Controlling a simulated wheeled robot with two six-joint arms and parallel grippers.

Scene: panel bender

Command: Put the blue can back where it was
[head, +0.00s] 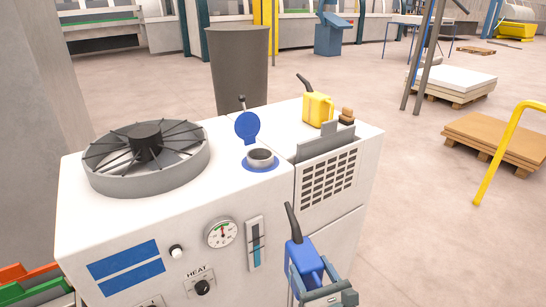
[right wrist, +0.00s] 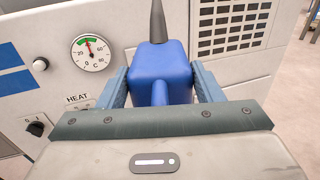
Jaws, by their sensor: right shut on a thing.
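The blue can (head: 303,258) has a dark spout pointing up and stands roughly upright in front of the white machine's front face. My right gripper (head: 314,278) is shut on the blue can, at the lower right of the head view. In the right wrist view the blue can (right wrist: 161,72) sits between the two blue-grey fingers of the right gripper (right wrist: 160,90), its handle toward the camera. Its underside is hidden. My left gripper is not in view.
The white machine (head: 90,228) carries a fan (head: 146,155), an open filler neck (head: 261,158) with blue cap (head: 247,126), and a yellow can (head: 317,108) beside a small brush-like object (head: 347,115). A grey bin (head: 239,65) stands behind. Pallets and a yellow rail (head: 502,150) are at right; floor between is clear.

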